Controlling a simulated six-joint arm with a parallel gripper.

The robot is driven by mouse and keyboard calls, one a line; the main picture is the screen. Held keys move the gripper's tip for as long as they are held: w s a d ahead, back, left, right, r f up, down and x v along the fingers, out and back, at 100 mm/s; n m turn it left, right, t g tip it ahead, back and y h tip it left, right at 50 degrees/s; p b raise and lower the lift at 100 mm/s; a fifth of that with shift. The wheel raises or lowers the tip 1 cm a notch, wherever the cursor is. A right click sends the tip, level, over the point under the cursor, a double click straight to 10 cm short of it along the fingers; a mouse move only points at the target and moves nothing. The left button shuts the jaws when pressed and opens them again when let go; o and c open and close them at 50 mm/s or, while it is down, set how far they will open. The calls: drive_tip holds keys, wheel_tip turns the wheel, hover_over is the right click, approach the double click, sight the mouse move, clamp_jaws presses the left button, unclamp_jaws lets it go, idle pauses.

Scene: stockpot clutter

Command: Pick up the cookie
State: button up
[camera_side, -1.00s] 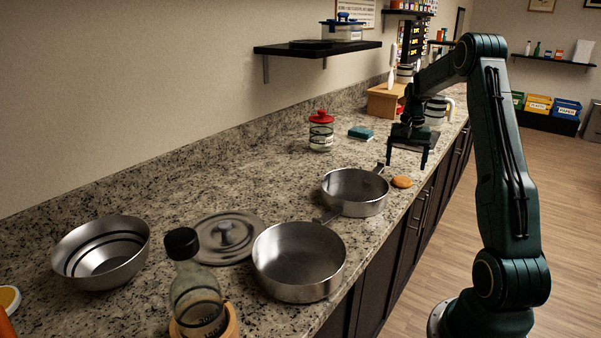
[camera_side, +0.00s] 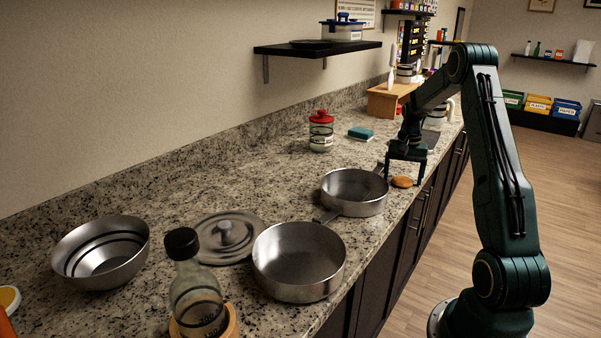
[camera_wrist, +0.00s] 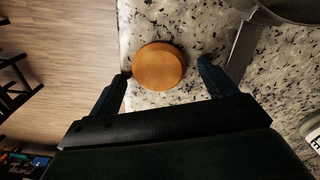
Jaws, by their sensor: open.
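The cookie (camera_side: 401,182) is a round, orange-brown disc lying flat on the granite counter near its front edge, just right of the farther pan. In the wrist view the cookie (camera_wrist: 158,66) lies between and a little beyond the two fingertips. My gripper (camera_side: 403,181) is open, its fingers pointing down on either side of the cookie in the side view. In the wrist view my gripper (camera_wrist: 164,68) shows empty jaws, with a gap between each finger and the cookie. Whether the fingertips reach the counter I cannot tell.
The farther steel pan (camera_side: 354,206) stands close left of the cookie, and its handle (camera_wrist: 243,47) runs near one finger. The nearer pan (camera_side: 299,285), a lid (camera_side: 212,240), a red-topped jar (camera_side: 321,145) and a sponge (camera_side: 361,133) are also on the counter. The counter edge drops to floor close by.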

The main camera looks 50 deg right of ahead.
sight(402, 179)
drive_tip(key=c, duration=1.1)
drive_tip(key=shift+o, duration=0.2)
drive_tip(key=shift+r, duration=0.15)
wheel_tip(402, 179, up, 20)
idle(0.5)
